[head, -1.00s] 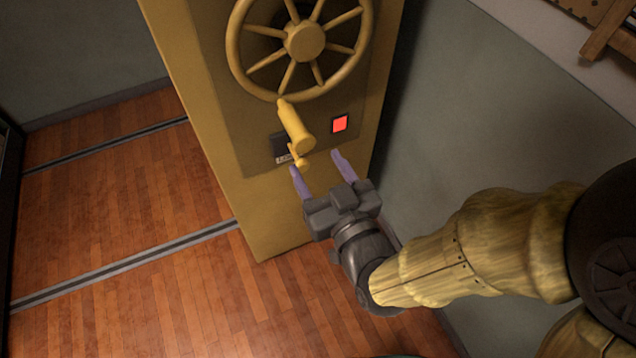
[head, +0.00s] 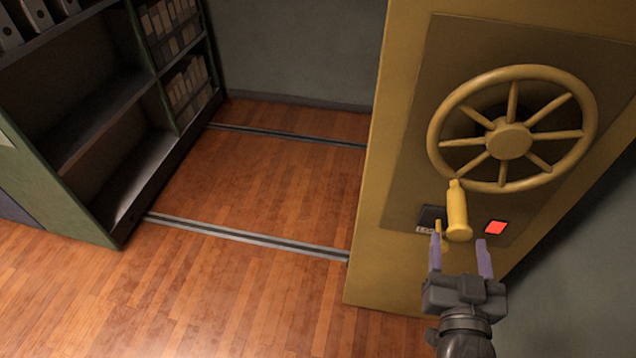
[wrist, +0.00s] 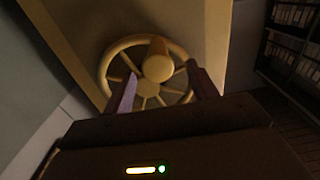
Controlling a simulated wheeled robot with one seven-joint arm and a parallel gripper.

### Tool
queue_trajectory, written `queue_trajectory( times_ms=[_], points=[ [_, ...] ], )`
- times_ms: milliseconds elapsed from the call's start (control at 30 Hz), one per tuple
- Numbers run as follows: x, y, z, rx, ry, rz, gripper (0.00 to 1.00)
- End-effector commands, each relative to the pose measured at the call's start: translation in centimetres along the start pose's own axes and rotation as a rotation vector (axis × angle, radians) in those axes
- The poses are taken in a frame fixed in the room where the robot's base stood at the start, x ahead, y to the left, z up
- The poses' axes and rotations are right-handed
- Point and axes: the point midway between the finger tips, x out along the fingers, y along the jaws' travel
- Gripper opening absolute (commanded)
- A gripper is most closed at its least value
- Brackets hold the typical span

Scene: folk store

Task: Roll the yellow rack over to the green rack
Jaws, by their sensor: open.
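The yellow rack (head: 395,150) stands at the right in the head view, with a spoked wheel (head: 509,139) on its end panel. A yellow handle (head: 457,212) sticks out from the wheel's lower rim. My gripper (head: 461,252) is open, its two purple fingers just below the handle's end in the head view. The wrist view shows the handle (wrist: 158,62) and the wheel (wrist: 118,50) ahead, between the fingertips. I cannot tell whether the fingers touch the handle. The green rack (head: 75,190) stands at the left in the head view.
Two floor rails (head: 245,235) run between the racks, and the wooden floor (head: 265,185) between them is clear. A red lit button (head: 495,227) sits on the panel right of the handle. A grey wall (head: 290,50) closes the back.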

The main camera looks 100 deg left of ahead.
Motion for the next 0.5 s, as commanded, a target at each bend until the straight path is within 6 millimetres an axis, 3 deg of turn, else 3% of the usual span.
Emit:
queue_trajectory(
  times_ms=[500],
  points=[
    [5.0, 0.6, -0.2, -0.001, 0.001, 0.014, 0.58]
  ],
)
